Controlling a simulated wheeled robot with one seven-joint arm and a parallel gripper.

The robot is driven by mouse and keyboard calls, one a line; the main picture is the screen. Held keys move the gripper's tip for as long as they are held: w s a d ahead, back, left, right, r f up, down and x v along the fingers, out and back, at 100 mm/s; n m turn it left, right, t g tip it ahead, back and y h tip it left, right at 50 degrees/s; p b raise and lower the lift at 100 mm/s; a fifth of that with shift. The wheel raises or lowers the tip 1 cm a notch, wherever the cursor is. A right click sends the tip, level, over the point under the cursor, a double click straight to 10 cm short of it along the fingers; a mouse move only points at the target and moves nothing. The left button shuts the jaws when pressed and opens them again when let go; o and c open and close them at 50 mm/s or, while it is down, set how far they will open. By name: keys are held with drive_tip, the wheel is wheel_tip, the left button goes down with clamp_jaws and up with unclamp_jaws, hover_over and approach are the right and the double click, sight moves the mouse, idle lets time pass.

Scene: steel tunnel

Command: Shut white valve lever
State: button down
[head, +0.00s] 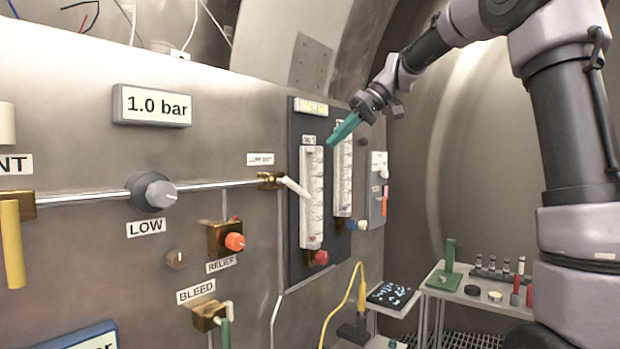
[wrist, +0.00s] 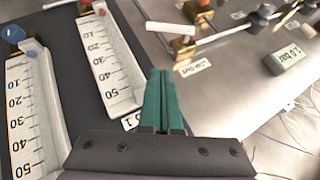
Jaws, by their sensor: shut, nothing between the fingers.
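The white valve lever (head: 297,187) slants down to the right from its brass valve body (head: 269,181), at the right end of a thin horizontal pipe. Its tip reaches in front of the nearer flow meter (head: 311,220). In the wrist view the white lever (wrist: 168,27) points left from its brass body (wrist: 183,46), beyond the fingertips. My gripper (head: 332,143) has teal fingers pressed together, empty, above and to the right of the lever and apart from it. The closed fingers also show in the wrist view (wrist: 160,75).
A dark board (head: 293,262) carries two flow meters with red and blue knobs. Left of the lever are a grey LOW knob (head: 152,191) and an orange relief knob (head: 235,241). A yellow cable (head: 343,300) hangs below. A side table (head: 470,290) holds small items.

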hover_over(307, 198)
drive_tip(key=w+d, duration=0.1)
drive_tip(key=w, duration=0.1)
wheel_tip(307, 198, down, 6)
drive_tip(key=shift+d+f, duration=0.15)
drive_tip(key=shift+f, duration=0.05)
drive_tip(key=shift+s+f, duration=0.3)
drive_tip(key=shift+f, duration=0.2)
drive_tip(key=shift+s+f, duration=0.3)
drive_tip(key=shift+f, duration=0.2)
drive_tip(key=shift+s+a+f, duration=0.3)
drive_tip(key=shift+s+f, duration=0.05)
drive_tip(key=shift+f, duration=0.3)
